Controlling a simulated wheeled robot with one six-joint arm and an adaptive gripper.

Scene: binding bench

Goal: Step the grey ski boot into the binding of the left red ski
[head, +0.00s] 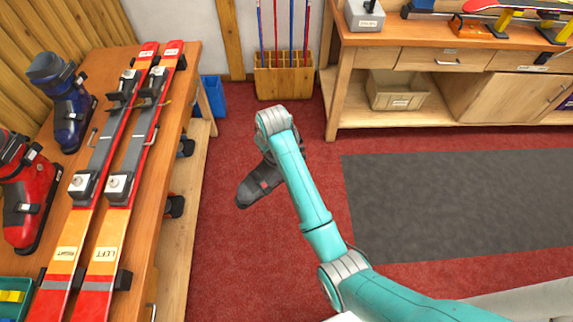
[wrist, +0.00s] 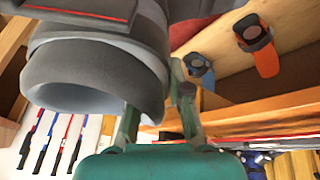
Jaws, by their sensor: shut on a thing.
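The grey ski boot (head: 262,184) hangs over the red floor, right of the bench, its toe toward the lower left; my arm covers part of it. In the wrist view its grey cuff (wrist: 95,75) fills the upper left. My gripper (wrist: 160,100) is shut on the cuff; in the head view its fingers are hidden. The left red ski (head: 105,254), labelled LEFT, lies on the bench as the right one of the pair. Its binding has a front piece (head: 118,187) and a rear piece (head: 152,88). No boot stands in it. Boot and ski are well apart.
The right ski (head: 65,254) lies close beside it on the wooden bench (head: 170,140). A blue boot (head: 68,105) and a red boot (head: 28,195) stand left of the skis. A pole crate (head: 283,80) and a workbench (head: 400,40) stand behind. Red floor (head: 235,265) is clear.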

